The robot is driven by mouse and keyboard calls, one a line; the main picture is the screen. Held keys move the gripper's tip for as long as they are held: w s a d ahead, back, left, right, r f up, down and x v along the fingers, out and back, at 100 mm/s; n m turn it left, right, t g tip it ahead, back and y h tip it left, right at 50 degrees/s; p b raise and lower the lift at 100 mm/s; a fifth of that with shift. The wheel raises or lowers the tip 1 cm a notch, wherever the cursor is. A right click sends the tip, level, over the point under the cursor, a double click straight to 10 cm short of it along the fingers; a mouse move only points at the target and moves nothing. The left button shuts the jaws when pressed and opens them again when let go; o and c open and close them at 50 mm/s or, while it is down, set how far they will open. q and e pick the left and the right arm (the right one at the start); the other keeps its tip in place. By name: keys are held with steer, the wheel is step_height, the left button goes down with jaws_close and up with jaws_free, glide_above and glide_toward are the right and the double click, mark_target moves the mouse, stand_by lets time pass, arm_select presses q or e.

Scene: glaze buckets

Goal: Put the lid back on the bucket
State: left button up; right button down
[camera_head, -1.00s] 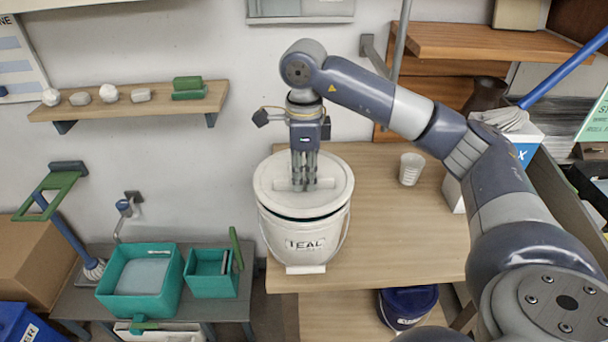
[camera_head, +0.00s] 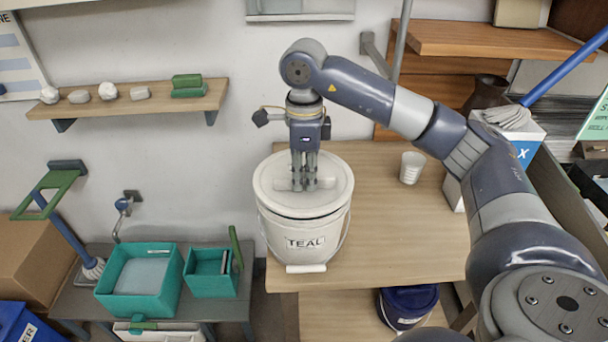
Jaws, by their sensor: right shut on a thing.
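The white bucket (camera_head: 306,242) with a TEAL label stands upright at the left end of the wooden table, its wire handle hanging down in front. The white round lid (camera_head: 335,191) lies level over the bucket's mouth, with no clear gap at the front rim. Whether it is pressed fully down, I cannot tell. My right gripper (camera_head: 304,186) points straight down from above and is shut on the raised grip at the lid's centre. My left gripper is not in view.
A white cup (camera_head: 412,167) stands on the table (camera_head: 400,240) right of the bucket. A blue bucket (camera_head: 407,306) sits on the lower shelf. Teal bins (camera_head: 140,283) stand on a low bench at left. A wall shelf (camera_head: 130,103) holds small pieces. The table's front right is clear.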

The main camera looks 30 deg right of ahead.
stand_by(0.5)
steer(key=shift+f+b, duration=0.5)
stand_by(0.6)
stand_by(0.3)
steer(key=c, duration=1.1)
jaws_free()
steer(key=shift+r, duration=0.2)
steer(key=shift+r+p, duration=2.4)
steer(key=shift+r, duration=0.95)
steer(key=shift+c, duration=0.3)
